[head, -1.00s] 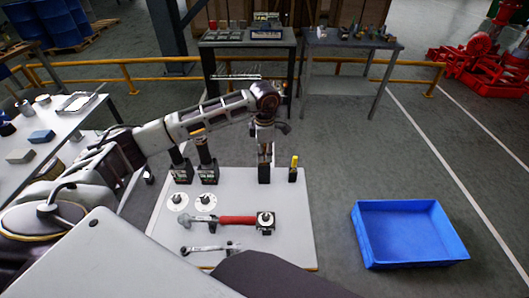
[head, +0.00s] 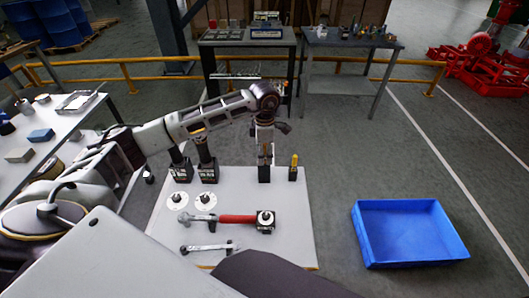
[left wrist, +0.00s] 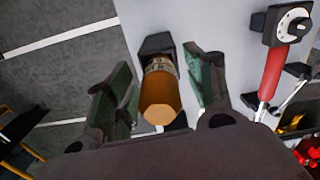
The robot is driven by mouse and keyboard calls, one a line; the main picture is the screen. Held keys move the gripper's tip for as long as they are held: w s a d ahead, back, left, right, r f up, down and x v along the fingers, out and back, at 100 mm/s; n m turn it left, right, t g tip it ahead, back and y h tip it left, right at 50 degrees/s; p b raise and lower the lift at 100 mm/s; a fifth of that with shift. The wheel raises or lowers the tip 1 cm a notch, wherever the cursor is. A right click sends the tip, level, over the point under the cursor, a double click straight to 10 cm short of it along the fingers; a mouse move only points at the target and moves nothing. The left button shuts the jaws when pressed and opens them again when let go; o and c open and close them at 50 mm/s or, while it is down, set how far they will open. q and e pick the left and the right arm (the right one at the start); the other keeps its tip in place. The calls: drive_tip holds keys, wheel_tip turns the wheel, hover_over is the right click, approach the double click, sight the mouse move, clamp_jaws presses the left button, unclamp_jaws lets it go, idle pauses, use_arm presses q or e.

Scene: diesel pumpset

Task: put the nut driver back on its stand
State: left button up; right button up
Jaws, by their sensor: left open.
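The nut driver shows in the left wrist view as an orange-brown handle (left wrist: 160,100) with a marked metal collar, seen from above. Its lower end is at a black stand (left wrist: 157,45), seemingly seated in it; the handle hides part of the joint. In the head view this black stand (head: 264,174) is on the white table, below my left gripper (head: 265,152). My left gripper (left wrist: 160,95) is open, one finger on each side of the handle, with gaps visible. My right gripper is not in view.
A yellow-handled tool (head: 294,161) stands close to the right. Two black stands (head: 208,172) are at the left. A red-handled tool (head: 237,219), white discs (head: 204,200) and a wrench (head: 210,247) lie nearer. A blue bin (head: 408,232) is on the floor.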

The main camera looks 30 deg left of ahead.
use_arm(q)
drive_tip(key=shift+r, duration=6)
drive_tip(key=shift+r, duration=0.1)
wheel_tip(320, 180, up, 9)
drive_tip(key=p, duration=0.9)
drive_tip(key=shift+r+p, duration=0.55)
drive_tip(key=shift+p, duration=0.05)
drive_tip(key=shift+f, duration=0.1)
